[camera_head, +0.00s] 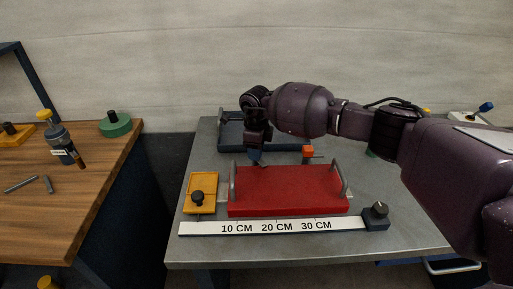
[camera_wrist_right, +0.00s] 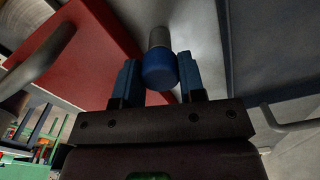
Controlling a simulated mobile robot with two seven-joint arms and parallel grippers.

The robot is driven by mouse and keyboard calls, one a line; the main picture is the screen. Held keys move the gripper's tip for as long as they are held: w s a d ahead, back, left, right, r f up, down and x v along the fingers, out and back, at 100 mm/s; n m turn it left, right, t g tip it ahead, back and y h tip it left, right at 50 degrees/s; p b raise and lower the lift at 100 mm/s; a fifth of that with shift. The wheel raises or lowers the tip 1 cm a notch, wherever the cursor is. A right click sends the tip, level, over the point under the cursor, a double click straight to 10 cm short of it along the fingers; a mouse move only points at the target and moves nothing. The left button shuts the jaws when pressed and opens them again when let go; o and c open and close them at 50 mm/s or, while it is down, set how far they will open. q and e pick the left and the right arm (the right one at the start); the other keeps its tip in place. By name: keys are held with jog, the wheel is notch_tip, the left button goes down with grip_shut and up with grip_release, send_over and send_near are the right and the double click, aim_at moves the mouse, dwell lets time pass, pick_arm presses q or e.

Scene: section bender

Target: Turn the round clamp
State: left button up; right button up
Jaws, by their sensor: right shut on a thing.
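My right gripper (camera_head: 257,160) points down just behind the left end of the red plate. In the right wrist view its two blue fingers (camera_wrist_right: 160,82) are shut on a blue round knob (camera_wrist_right: 159,72) on a grey shaft, one finger on each side. I take this knob for the round clamp, though the picture does not name it. In the head view the gripper hides the knob. The red plate (camera_head: 290,190) has a grey handle at each end and also shows in the right wrist view (camera_wrist_right: 105,40). My left gripper is not in view.
A yellow block with a black knob (camera_head: 198,195) stands left of the plate. A ruler strip (camera_head: 258,227) lies in front, with a dark knob (camera_head: 377,212) at its right end. A dark tray (camera_head: 230,140) sits behind. A wooden table (camera_head: 90,200) stands left across a gap.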

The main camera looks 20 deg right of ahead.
jog(key=m+p, duration=0.1)
jog(key=m, duration=0.1)
jog(key=shift+r+m, duration=0.15)
jog(key=shift+m, duration=0.65)
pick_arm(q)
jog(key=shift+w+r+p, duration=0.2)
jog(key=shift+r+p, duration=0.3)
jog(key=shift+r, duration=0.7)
pick_arm(e)
jog(key=shift+m, duration=1.3)
jog(key=o, duration=0.9)
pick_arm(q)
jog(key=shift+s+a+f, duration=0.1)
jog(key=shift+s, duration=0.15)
pick_arm(e)
jog(key=shift+o, duration=0.2)
